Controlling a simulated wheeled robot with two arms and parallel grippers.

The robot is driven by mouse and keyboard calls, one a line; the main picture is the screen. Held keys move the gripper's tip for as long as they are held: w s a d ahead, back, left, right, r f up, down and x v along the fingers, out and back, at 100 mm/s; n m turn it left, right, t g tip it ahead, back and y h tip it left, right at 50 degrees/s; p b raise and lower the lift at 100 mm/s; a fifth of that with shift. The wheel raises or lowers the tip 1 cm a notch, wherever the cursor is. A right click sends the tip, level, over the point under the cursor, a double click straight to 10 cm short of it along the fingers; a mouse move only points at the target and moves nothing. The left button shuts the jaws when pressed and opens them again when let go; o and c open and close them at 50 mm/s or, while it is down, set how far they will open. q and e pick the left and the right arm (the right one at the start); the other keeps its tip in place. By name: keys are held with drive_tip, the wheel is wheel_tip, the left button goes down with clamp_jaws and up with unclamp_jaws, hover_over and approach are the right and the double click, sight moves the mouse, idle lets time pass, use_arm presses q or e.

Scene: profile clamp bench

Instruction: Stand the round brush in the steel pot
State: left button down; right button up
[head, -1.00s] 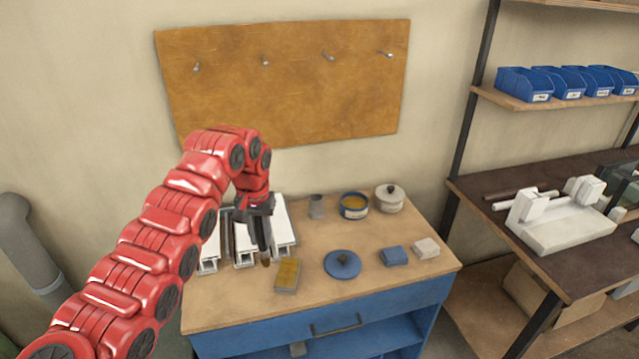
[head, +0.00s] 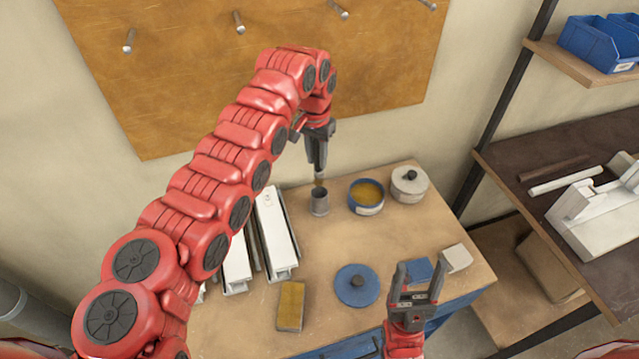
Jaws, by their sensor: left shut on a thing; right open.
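My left gripper (head: 318,165) is shut on the round brush (head: 319,183) and holds it roughly upright, pointing down. Only the brush's lower end shows below the fingers. The steel pot (head: 319,204) is a small grey cylinder on the bench, directly below the brush in the head view. The brush's tip appears at or just above the pot's mouth; I cannot tell whether it is inside the rim. My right gripper (head: 417,285) is open and empty, over the bench's front right part.
Right of the pot stand an open blue tin (head: 366,208) and a lidded pale pot (head: 409,194). White profiles (head: 276,235) lie left. A blue lid (head: 357,285), a yellow-topped block (head: 290,306), a blue block (head: 418,268) and a pale block (head: 457,258) lie in front.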

sight(318, 184)
use_arm(q)
drive_tip(key=shift+w+d+f, duration=0.1)
drive_tip(key=shift+d+f, duration=0.05)
drive_tip(key=shift+f, duration=0.2)
drive_tip(key=f+p, duration=0.1)
drive_tip(key=f, duration=0.1)
drive_tip(key=s+f+p, duration=0.1)
drive_tip(key=f, duration=0.1)
drive_tip(key=shift+s, duration=0.1)
drive_tip(key=f, duration=0.1)
drive_tip(key=f+p, duration=0.1)
drive_tip(key=f, duration=0.1)
drive_tip(key=f+p, duration=0.1)
drive_tip(key=shift+w+f, duration=0.25)
drive_tip(key=shift+f, duration=0.2)
drive_tip(key=shift+f, duration=0.1)
drive_tip(key=c, duration=0.7)
unclamp_jaws()
drive_tip(key=shift+o, duration=0.2)
